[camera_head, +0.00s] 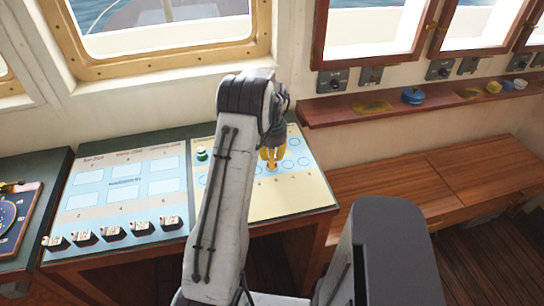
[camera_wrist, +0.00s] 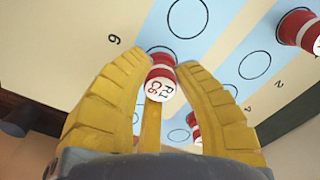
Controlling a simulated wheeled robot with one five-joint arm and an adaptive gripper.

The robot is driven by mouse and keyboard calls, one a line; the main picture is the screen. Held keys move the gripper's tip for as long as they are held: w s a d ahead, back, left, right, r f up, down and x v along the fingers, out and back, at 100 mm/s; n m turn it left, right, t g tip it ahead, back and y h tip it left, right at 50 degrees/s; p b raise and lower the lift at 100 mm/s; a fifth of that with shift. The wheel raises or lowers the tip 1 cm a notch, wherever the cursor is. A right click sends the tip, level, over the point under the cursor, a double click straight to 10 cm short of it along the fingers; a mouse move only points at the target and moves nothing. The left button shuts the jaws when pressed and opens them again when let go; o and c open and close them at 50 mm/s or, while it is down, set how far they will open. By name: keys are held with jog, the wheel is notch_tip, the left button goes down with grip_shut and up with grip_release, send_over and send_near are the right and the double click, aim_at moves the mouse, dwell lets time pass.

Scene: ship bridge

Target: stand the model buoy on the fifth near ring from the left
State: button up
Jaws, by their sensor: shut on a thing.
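My gripper (camera_head: 271,162) is over the right-hand chart panel (camera_head: 290,205), pointing down. In the wrist view its yellow fingers (camera_wrist: 160,63) are shut on a red buoy (camera_wrist: 159,76) with a white, lettered top. A dark ring outline (camera_wrist: 157,48) shows at the held buoy's far end; I cannot tell whether the buoy touches the panel. An empty ring (camera_wrist: 187,18) and another empty ring (camera_wrist: 254,65) lie close by. The number 6 (camera_wrist: 114,39) is printed near the held buoy. In the head view my arm hides part of the panel.
A green buoy (camera_head: 202,154) stands at the panel's left. Other red-and-white buoys (camera_wrist: 298,28) stand on the panel in the wrist view, one (camera_wrist: 192,121) partly behind my right finger. A left panel (camera_head: 120,190) carries several small labelled blocks. A wooden bench (camera_head: 400,180) is at right.

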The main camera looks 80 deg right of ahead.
jog(key=shift+f, duration=0.4)
jog(key=shift+f, duration=0.15)
jog(key=o, duration=0.8)
